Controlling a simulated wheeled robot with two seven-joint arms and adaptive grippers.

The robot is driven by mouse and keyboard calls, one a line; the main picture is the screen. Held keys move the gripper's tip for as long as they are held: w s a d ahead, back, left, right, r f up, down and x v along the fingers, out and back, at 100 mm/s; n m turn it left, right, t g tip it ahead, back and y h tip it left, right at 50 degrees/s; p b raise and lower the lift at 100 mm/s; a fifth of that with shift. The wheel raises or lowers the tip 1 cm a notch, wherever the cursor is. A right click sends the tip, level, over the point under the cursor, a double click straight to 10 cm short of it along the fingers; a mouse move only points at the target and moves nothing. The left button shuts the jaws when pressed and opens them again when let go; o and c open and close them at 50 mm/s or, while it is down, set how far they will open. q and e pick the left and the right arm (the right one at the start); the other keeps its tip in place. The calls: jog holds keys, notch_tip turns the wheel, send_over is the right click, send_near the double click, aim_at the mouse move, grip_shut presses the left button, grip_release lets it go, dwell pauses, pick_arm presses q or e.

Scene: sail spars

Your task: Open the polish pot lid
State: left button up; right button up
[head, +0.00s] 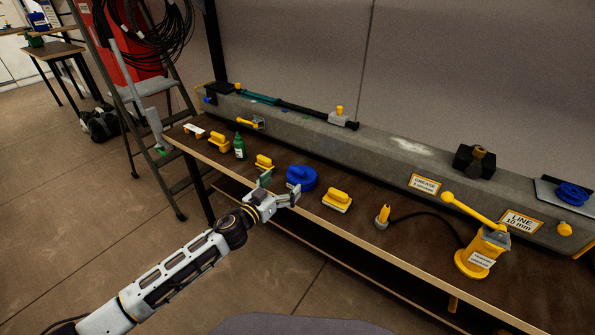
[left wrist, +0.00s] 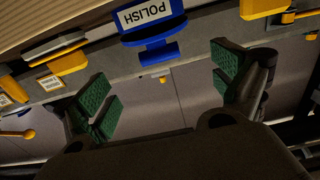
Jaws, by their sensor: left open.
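The polish pot is a round blue pot (head: 301,178) on the workbench, near its front edge. In the left wrist view the blue pot (left wrist: 150,38) is upside down at the top, with a white POLISH label (left wrist: 149,13) and a blue knobbed lid (left wrist: 158,54). The lid appears to be on the pot. My left gripper (head: 279,188) is open and empty, just in front and to the left of the pot. In the left wrist view the pot lies beyond the green-padded fingertips (left wrist: 166,85), apart from them. My right gripper is not in view.
Yellow-handled blocks stand on both sides, one right (head: 337,200) and one left (head: 264,162). A green bottle (head: 240,147) is farther left. A yellow pump (head: 482,252) with a hose is to the right. A long grey spar (head: 380,165) runs along the back.

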aim_at(296, 172)
pick_arm(q)
jog(key=shift+x, duration=4.3)
jog(key=c, duration=1.4)
